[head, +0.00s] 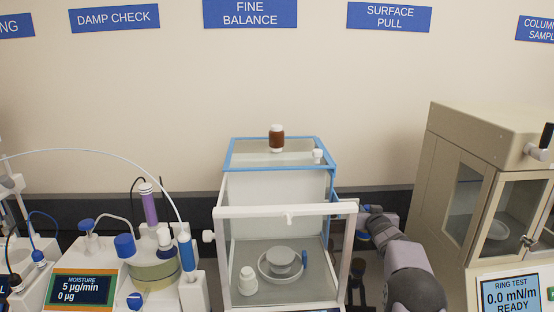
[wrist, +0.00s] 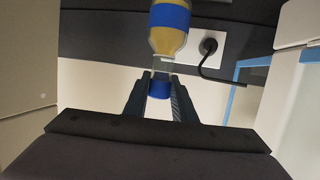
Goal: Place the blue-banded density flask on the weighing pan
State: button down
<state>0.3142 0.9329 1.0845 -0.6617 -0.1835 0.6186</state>
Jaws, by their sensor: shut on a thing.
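The blue-banded density flask (wrist: 168,38) shows in the wrist view with yellowish liquid, a wide blue band and a clear neck. My gripper (wrist: 161,78) is shut on its neck, by the blue stopper (wrist: 159,88). In the head view my gripper (head: 366,222) is just right of the fine balance, partly hidden behind its frame; I cannot make out the flask there. The weighing pan (head: 280,275) is a round grey dish inside the balance's glass case, with a raised grey disc at its middle. I see no flask on it.
The balance case has a white front frame (head: 290,211) and a blue-edged top (head: 229,157). A brown bottle (head: 277,138) stands on top. A small white bottle (head: 247,283) stands left of the pan. A beige cabinet (head: 485,175) is at right, the moisture instrument (head: 112,270) at left.

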dwell(0.3)
notch_tip(320, 180, down, 2)
jog(key=shift+f+b, duration=0.1)
jog(key=shift+b, duration=1.05)
jog(key=s+d+f+p, duration=0.1)
jog(key=s+d+p, duration=0.1)
jog(key=s, duration=0.6)
jog(key=s+d+f+p, duration=0.1)
jog(key=s+d+p, duration=0.1)
jog(key=s+d, duration=0.3)
jog(key=s, duration=0.3)
jog(key=shift+s+f, duration=0.3)
jog(key=shift+f, duration=0.1)
